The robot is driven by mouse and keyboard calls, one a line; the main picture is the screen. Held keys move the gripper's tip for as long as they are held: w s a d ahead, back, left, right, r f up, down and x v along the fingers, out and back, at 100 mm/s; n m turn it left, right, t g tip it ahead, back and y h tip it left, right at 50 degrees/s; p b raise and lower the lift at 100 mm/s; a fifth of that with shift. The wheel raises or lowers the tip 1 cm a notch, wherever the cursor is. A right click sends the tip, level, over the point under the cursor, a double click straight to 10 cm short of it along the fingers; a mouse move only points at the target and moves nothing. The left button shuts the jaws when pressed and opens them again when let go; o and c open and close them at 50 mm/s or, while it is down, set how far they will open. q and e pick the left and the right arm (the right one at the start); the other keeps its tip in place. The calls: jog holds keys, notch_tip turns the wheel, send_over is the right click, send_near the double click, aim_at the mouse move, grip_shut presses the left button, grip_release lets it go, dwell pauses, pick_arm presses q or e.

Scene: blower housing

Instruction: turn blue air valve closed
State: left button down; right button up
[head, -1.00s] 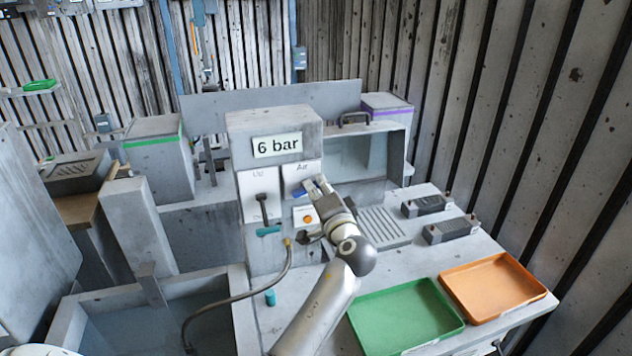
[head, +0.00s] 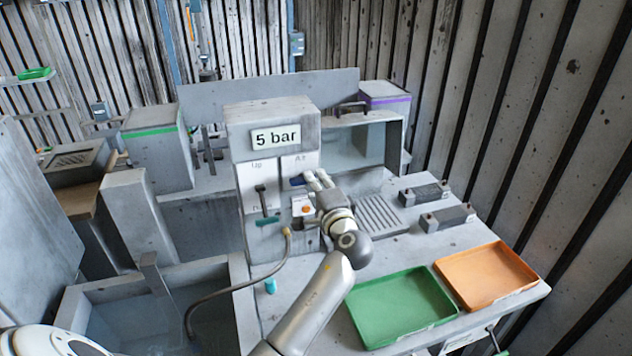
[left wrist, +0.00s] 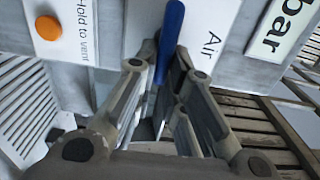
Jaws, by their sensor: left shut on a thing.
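The blue air valve handle (head: 296,181) is on the front of the grey housing, below the "Air" label. My left gripper (head: 314,182) is at the panel, shut on this handle. In the left wrist view the blue handle (left wrist: 170,38) runs down between the two fingers (left wrist: 162,95), its inner end hidden by them. In the head view the fingers hide part of the handle. The display (head: 275,137) above reads "5 bar". My right gripper is in neither view.
A teal lever (head: 267,221) and an orange button (head: 306,209) labelled "Hold to vent" in the wrist view are close by. A hose (head: 240,288) hangs at the left. Green (head: 400,308) and orange (head: 487,275) trays lie on the bench at right.

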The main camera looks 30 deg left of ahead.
pick_arm(q)
jog(key=shift+f, duration=0.1)
jog(key=c, duration=1.5)
grip_release()
jog(key=shift+d, duration=0.1)
jog(key=v, duration=1.2)
